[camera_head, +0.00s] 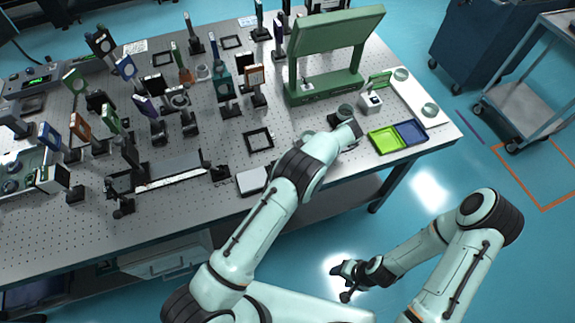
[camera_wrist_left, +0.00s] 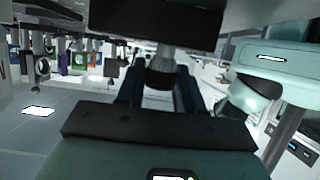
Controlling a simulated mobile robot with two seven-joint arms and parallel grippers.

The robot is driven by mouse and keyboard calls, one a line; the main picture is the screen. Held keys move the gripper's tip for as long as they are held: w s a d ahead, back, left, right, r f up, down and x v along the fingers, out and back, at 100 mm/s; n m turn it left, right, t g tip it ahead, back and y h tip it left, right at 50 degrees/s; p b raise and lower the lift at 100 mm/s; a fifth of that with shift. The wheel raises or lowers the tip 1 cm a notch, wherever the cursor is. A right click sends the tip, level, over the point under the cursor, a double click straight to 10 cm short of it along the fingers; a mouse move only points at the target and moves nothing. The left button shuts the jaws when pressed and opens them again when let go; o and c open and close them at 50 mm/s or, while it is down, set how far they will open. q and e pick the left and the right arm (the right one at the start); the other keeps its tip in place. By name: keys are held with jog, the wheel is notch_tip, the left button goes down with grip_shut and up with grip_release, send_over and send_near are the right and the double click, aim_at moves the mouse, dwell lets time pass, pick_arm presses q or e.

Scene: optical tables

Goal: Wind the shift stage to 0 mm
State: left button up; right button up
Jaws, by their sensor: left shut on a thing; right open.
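My left arm reaches over the front right of the optical table (camera_head: 222,200); its wrist hides its fingertips in the head view. In the left wrist view, my left gripper (camera_wrist_left: 158,92) has its two dark fingers closed on either side of a dark round knob (camera_wrist_left: 160,76). The knob sits below a dark block (camera_wrist_left: 155,22). I cannot tell from the head view which part is the shift stage, and no scale reading is legible. My right gripper (camera_head: 341,282) is open and empty, low over the floor in front of the table.
A green frame (camera_head: 336,32) stands behind my left wrist. A green tray (camera_head: 384,140) and a blue tray (camera_head: 411,132) lie to its right. Several mounted optics crowd the table's left half. A black square frame (camera_head: 258,139) lies left of my wrist. A cart (camera_head: 525,85) stands at right.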

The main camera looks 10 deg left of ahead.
pick_arm(q)
jog(key=shift+n+g, duration=0.3)
jog(key=shift+g, duration=0.1)
jog(key=o, duration=1)
jog(key=shift+c, duration=0.2)
jog(key=shift+r, duration=0.1)
